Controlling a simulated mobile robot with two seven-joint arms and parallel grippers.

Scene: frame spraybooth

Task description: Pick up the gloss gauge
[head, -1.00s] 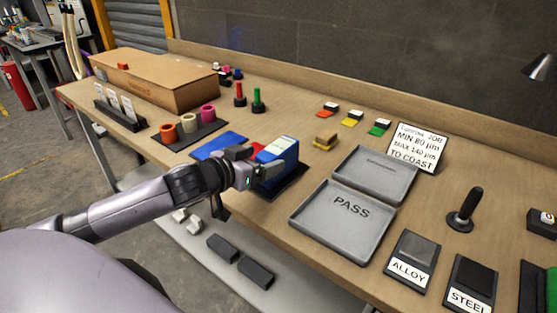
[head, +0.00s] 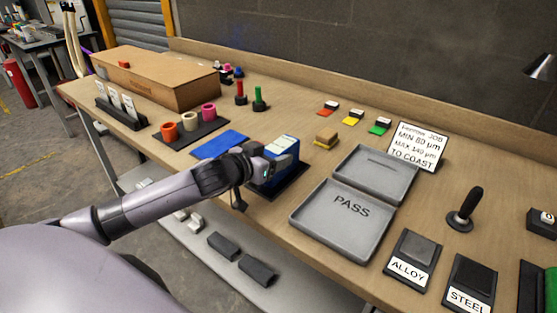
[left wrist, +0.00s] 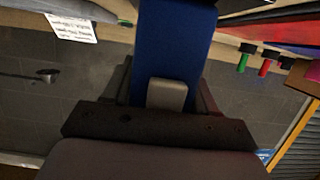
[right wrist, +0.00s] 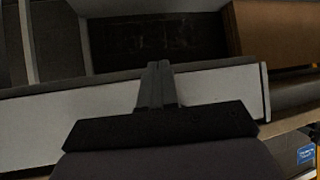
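A blue box-shaped device with a pale top panel, which I take to be the gloss gauge (head: 287,147), stands upright on a dark mat (head: 292,186) near the bench's front edge. My left gripper (head: 264,168) is at its near left side. In the left wrist view the blue body (left wrist: 178,45) lies between the two fingers, with a grey patch low on it. The fingers flank it closely; I cannot tell whether they press on it. My right gripper (right wrist: 157,78) has its fingers together and empty, below the bench level.
A blue pad (head: 221,144) lies left of the gauge. A grey PASS tray (head: 340,232) is close on the right. Colored rolls (head: 190,121), a cardboard box (head: 155,80) and a small yellow-brown block (head: 326,138) stand around. A lower shelf (head: 215,270) holds dark blocks.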

